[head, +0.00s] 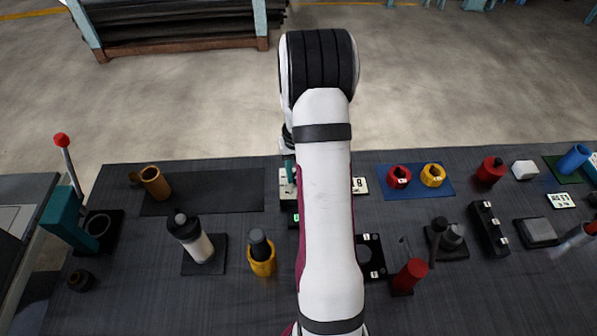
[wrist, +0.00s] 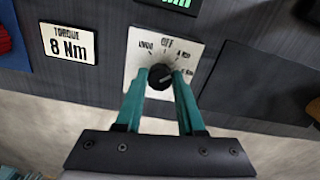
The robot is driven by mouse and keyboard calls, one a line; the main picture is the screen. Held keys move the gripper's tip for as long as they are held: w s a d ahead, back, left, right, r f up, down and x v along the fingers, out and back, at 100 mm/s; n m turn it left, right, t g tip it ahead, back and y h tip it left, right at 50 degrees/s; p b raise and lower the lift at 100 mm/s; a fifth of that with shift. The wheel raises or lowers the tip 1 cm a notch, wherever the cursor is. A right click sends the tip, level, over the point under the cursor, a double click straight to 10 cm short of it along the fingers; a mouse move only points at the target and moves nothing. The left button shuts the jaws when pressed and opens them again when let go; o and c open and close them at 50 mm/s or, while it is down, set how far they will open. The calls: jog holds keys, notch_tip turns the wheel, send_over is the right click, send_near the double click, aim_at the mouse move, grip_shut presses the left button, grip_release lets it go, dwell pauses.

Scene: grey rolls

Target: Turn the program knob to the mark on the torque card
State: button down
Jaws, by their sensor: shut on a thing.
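The black program knob (wrist: 160,77) sits on a pale dial plate (wrist: 139,63) in the wrist view. Marks are printed in an arc above and right of it; I read one as OFF, one to its left looks like UNDO, and those to its right are too small to read surely. My gripper (wrist: 161,82) has its teal fingers shut on the knob, one on each side. The knob's pointer is not clear enough to read. The torque card (wrist: 69,45) reads 8 Nm. In the head view my arm hides the knob and part of the plate (head: 287,190).
A display with green characters (wrist: 180,3) lies beside the plate. A blue mat (head: 420,193) with a red ring (head: 398,177) and a yellow ring (head: 433,175) lies to the right. A dark mat (head: 225,192) is left. Bottles, a mug and tools stand around.

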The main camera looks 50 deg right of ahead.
jog(key=m, duration=1.4)
jog(key=shift+w, duration=0.1)
dwell(0.4)
jog(key=c, duration=0.5)
grip_release()
notch_tip(320, 180, up, 16)
jog(key=shift+f, duration=0.1)
jog(key=shift+a, duration=0.1)
